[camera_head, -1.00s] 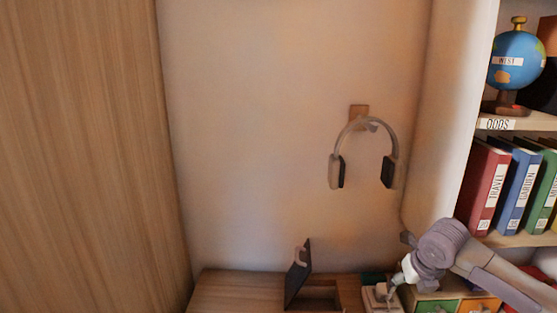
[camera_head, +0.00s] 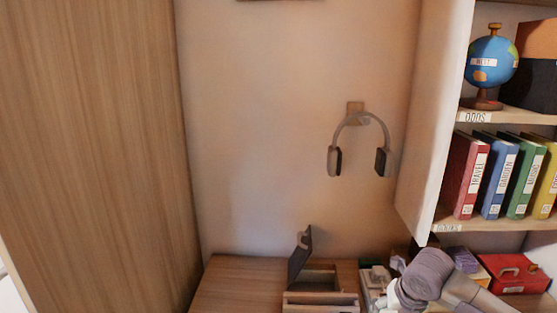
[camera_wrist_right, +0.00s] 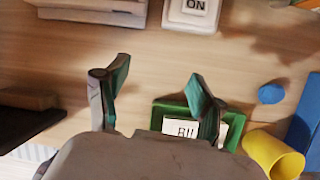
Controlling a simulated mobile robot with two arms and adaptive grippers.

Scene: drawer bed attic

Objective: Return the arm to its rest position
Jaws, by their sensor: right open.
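My right arm (camera_head: 428,278) comes in at the bottom right of the head view, over the right end of the wooden desk; its fingertips are hidden there. In the right wrist view my right gripper (camera_wrist_right: 158,82) is open, with two greenish fingers apart and nothing between them but wooden surface. The right finger overlaps a green-framed label (camera_wrist_right: 180,124), partly hidden. My left gripper is not in either view.
Headphones (camera_head: 337,161) hang on a wall hook. A box with a raised dark lid (camera_head: 299,254) stands on the desk (camera_head: 235,280). Shelves at right hold a globe (camera_head: 491,62) and books (camera_head: 464,176). A yellow cup (camera_wrist_right: 272,152) and an ON switch (camera_wrist_right: 194,14) lie near the gripper.

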